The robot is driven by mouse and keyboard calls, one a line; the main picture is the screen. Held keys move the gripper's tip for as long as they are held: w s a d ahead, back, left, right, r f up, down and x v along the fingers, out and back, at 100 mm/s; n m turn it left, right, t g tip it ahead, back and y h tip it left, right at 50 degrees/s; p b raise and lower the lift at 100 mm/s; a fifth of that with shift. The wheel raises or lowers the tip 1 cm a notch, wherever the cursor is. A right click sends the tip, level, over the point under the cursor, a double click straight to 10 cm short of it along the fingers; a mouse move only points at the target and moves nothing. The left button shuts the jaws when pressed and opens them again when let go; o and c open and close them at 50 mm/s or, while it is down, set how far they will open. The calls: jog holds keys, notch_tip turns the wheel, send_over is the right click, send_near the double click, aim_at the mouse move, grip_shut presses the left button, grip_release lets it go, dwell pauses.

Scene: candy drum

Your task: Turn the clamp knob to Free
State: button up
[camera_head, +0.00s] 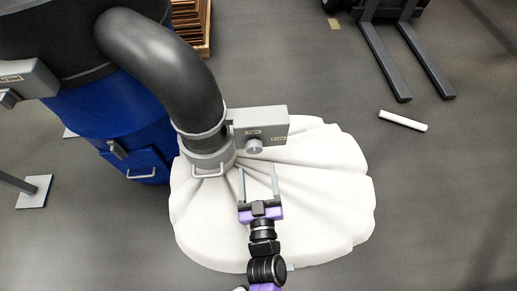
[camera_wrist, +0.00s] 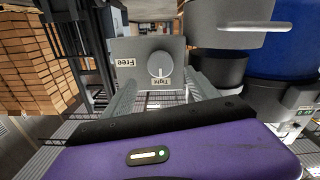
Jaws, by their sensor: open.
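The clamp knob (camera_head: 254,146) is a round grey dial on the front of a grey clamp box (camera_head: 270,121) beside the hose end. In the wrist view the knob (camera_wrist: 159,64) sits on the box face, with an upside-down "Free" label (camera_wrist: 127,62) to its left and a "Tight" label (camera_wrist: 161,82) just below. The knob's pale mark appears to point toward Tight. My gripper (camera_head: 258,168) is open and empty, its two fingers reaching toward the knob, a little short of it. In the wrist view the fingers stand either side below the knob, apart from it.
A thick dark hose (camera_head: 165,65) runs from a blue drum (camera_head: 110,115) to a grey collar (camera_head: 208,150) with a handle, next to the box. A large white bag (camera_head: 320,200) lies beneath my gripper. A white rod (camera_head: 403,121) and forklift forks (camera_head: 385,60) lie farther right.

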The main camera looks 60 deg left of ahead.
aim_at(254, 150)
jog(key=b+x, duration=0.2)
jog(key=x, duration=0.6)
jog(key=shift+s+b, duration=0.15)
jog(key=shift+b, duration=0.2)
jog(key=shift+r, duration=0.1)
jog(key=c, duration=1.4)
